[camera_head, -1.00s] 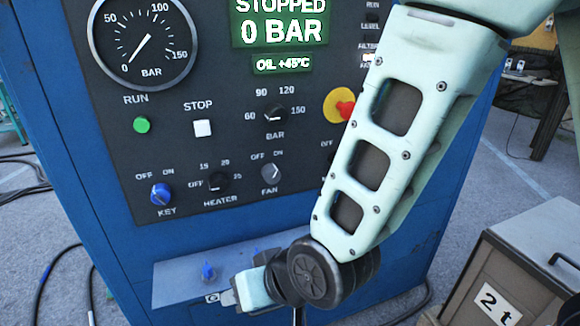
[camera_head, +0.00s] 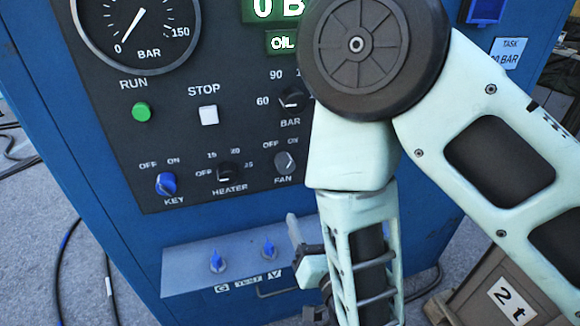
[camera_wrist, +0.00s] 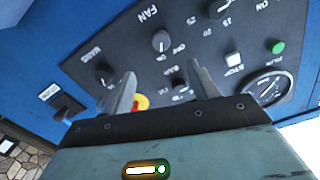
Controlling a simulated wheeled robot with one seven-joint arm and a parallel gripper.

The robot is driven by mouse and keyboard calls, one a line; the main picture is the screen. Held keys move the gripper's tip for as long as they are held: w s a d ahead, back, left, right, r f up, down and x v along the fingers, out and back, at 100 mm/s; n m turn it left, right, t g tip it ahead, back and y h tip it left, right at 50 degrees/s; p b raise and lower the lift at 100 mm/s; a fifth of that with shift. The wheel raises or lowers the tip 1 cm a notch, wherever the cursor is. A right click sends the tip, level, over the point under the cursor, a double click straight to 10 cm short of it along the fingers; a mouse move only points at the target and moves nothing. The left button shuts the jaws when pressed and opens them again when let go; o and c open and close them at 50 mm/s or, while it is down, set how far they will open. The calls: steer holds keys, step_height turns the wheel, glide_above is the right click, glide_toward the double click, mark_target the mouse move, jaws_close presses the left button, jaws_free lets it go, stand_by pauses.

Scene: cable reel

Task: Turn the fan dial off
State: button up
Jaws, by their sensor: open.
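The fan dial (camera_head: 285,162) is a small grey knob on the dark control panel, with OFF and ON printed above it. Its pale mark seems to lean toward ON, but it is small. In the wrist view the fan dial (camera_wrist: 160,41) lies beyond the fingertips, roughly centred between them. My gripper (camera_wrist: 160,82) is open and empty, its two fingers spread toward the panel and apart from the dial. In the head view my gripper (camera_head: 303,248) is low in front of the cabinet, below the fan dial, and partly hidden by my arm.
The heater dial (camera_head: 228,172) and blue key switch (camera_head: 166,184) are left of the fan dial. The BAR knob (camera_head: 291,99) is above it. Blue valves (camera_head: 217,261) stick out below. The yellow-and-red emergency stop (camera_wrist: 141,101) shows near the left finger.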

mark_target(287, 170)
steer(key=p+x, duration=0.2)
steer(key=x, duration=1.5)
steer(key=shift+w, duration=0.1)
steer(key=c, duration=1)
